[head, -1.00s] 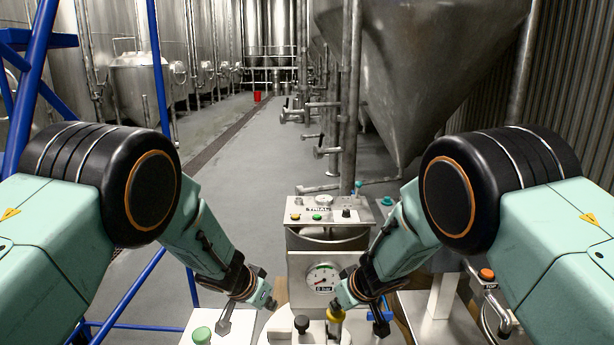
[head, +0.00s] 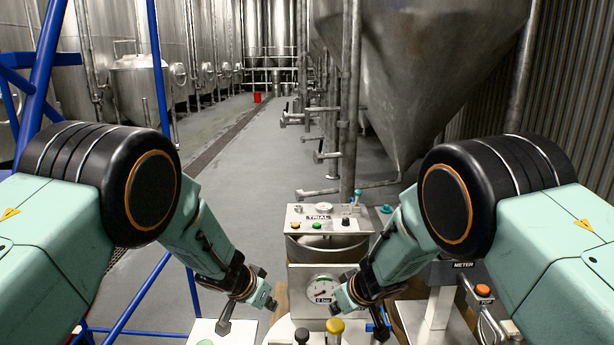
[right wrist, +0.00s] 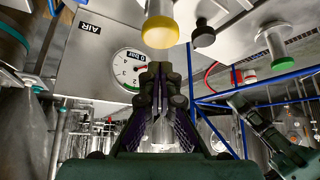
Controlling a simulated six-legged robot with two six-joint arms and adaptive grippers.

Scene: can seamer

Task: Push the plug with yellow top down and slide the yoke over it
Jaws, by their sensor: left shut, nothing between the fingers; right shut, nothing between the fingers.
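The plug with the yellow top (head: 335,326) stands at the bottom of the head view, in front of the gauge panel. In the right wrist view its yellow top (right wrist: 160,33) is just beyond my fingertips and apart from them. My right gripper (head: 334,304) is shut and empty, close to the yellow top; its fingers (right wrist: 160,68) show together in the right wrist view. My left gripper (head: 272,304) is shut and empty, left of the panel. A black knob (head: 301,335) stands left of the plug. I cannot make out which part is the yoke.
The pressure gauge (head: 322,289) sits on the panel behind the plug. A control box marked TRIAL (head: 328,219) stands further back. A green button (head: 205,342) is at the lower left, an orange button (head: 483,290) at the right. A blue frame (head: 40,80) rises at the left.

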